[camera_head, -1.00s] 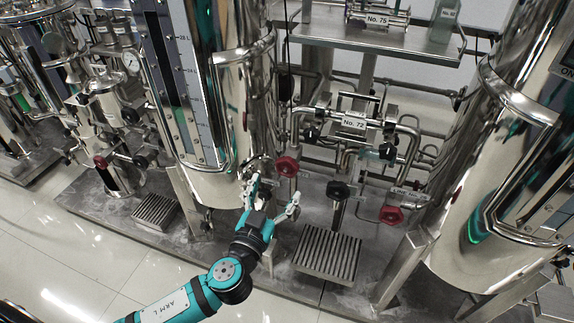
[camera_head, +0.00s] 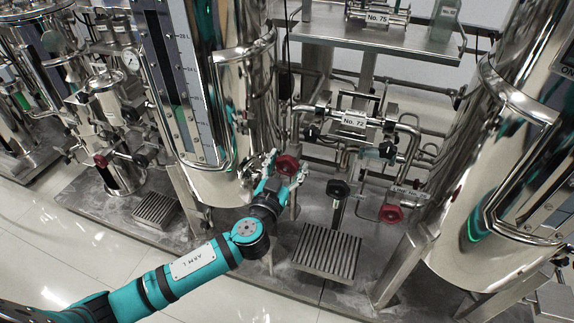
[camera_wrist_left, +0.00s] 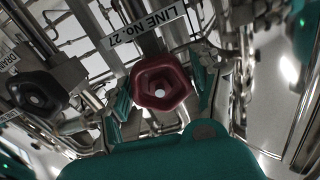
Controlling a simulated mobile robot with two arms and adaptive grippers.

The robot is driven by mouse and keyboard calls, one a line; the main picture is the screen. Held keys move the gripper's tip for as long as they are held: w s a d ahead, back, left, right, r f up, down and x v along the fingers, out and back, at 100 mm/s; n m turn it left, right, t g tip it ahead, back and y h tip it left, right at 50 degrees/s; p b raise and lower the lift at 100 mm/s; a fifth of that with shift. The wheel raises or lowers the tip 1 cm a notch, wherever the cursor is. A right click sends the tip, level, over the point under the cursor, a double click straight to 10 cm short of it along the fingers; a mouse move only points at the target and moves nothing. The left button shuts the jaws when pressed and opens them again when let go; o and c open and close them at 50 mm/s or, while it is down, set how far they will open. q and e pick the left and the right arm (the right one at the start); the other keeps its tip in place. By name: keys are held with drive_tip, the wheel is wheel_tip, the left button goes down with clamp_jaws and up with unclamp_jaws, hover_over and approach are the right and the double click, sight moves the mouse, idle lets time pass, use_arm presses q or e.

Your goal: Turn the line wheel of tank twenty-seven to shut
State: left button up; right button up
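A dark red line wheel (camera_head: 287,164) sits on a pipe at the foot of the near steel tank (camera_head: 212,178). In the left wrist view, the red wheel (camera_wrist_left: 160,82) is in the middle under a white label (camera_wrist_left: 146,28) that seems to read "LINE No. 27". My left gripper (camera_head: 288,162) is at this wheel, with one finger on each side. In the wrist view, the fingers of my left gripper (camera_wrist_left: 162,88) stand apart with the wheel between them, and gaps show beside it. Whether the fingertips touch the rim cannot be told. My right gripper is out of view.
A black wheel (camera_head: 338,189) stands close to the right; it also shows in the wrist view (camera_wrist_left: 37,92) by a "DRAIN" label. Another red wheel (camera_head: 391,213) is farther right by the right tank (camera_head: 462,215). A floor grate (camera_head: 326,252) lies below.

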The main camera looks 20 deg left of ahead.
use_arm(q)
drive_tip(key=c, duration=0.7)
drive_tip(key=shift+c, duration=0.2)
drive_tip(key=shift+m, duration=0.4)
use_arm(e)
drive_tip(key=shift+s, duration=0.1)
use_arm(q)
drive_tip(key=shift+m, duration=0.7)
drive_tip(key=shift+m+p, duration=0.3)
drive_tip(key=shift+m, duration=0.5)
drive_tip(key=m+p, duration=0.1)
drive_tip(key=m, duration=0.3)
drive_tip(key=shift+r+m, duration=0.1)
drive_tip(key=shift+m, duration=0.2)
drive_tip(key=m+p, duration=0.1)
drive_tip(key=m, duration=0.2)
drive_tip(key=shift+m, duration=0.3)
drive_tip(key=m+p, duration=0.1)
drive_tip(key=m, duration=0.1)
drive_tip(key=shift+m, duration=0.3)
drive_tip(key=shift+m+p, duration=0.3)
drive_tip(key=shift+m, duration=1.1)
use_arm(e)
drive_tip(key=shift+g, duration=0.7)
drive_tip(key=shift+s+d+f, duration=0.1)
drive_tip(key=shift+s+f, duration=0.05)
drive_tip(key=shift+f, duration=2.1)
